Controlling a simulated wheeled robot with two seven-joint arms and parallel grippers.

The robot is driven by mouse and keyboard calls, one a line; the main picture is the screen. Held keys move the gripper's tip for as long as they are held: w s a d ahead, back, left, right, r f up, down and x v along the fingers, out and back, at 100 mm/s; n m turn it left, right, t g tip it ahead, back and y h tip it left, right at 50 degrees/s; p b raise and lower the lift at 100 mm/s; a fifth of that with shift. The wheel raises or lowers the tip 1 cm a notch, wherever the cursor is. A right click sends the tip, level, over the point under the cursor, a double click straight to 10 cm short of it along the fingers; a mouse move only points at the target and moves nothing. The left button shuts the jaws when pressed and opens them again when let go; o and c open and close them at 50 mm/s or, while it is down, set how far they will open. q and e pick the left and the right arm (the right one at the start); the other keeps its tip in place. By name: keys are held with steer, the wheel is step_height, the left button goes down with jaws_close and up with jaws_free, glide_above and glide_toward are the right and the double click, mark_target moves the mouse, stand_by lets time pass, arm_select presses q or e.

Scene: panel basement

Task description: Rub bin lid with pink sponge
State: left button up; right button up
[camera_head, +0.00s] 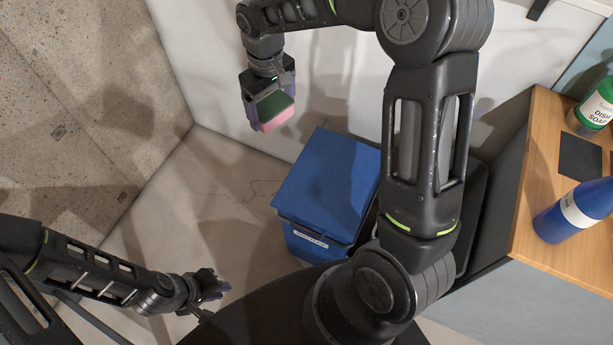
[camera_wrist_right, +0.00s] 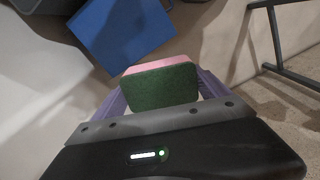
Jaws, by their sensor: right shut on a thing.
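The pink sponge (camera_head: 276,120) has a dark green scouring side and is held in my right gripper (camera_head: 268,108), in the upper middle of the head view. In the right wrist view the sponge (camera_wrist_right: 160,84) sits between the purple fingers of my right gripper (camera_wrist_right: 160,95), which is shut on it. The blue bin lid (camera_head: 328,185) is closed on the blue bin (camera_head: 318,245), to the lower right of the sponge and apart from it. The lid (camera_wrist_right: 125,32) also shows at the top of the wrist view. My left gripper (camera_head: 216,288) is low at the left, seemingly empty; its finger gap is unclear.
A wooden counter (camera_head: 540,150) stands at the right with a green dish soap bottle (camera_head: 597,103), a blue bottle (camera_head: 575,212) and a dark square (camera_head: 580,157). A white wall (camera_head: 215,60) is behind the bin. The floor left of the bin is clear.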

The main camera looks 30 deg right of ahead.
steer(key=s+d+f+n+b, duration=0.2)
steer(key=f+b, duration=0.3)
steer(key=f, duration=0.3)
steer(key=s+d+f+n+b, duration=0.1)
steer(key=d+f+n+b, duration=0.1)
steer(key=f+b, duration=0.3)
steer(key=s+d+f+n+b, duration=0.1)
steer(key=f+n+b, duration=0.3)
steer(key=f, duration=0.6)
steer(key=shift+s+d+f+n+b, duration=0.3)
steer(key=shift+s+d+f+b, duration=0.1)
steer(key=shift+s+b, duration=0.45)
steer(key=shift+f, duration=0.1)
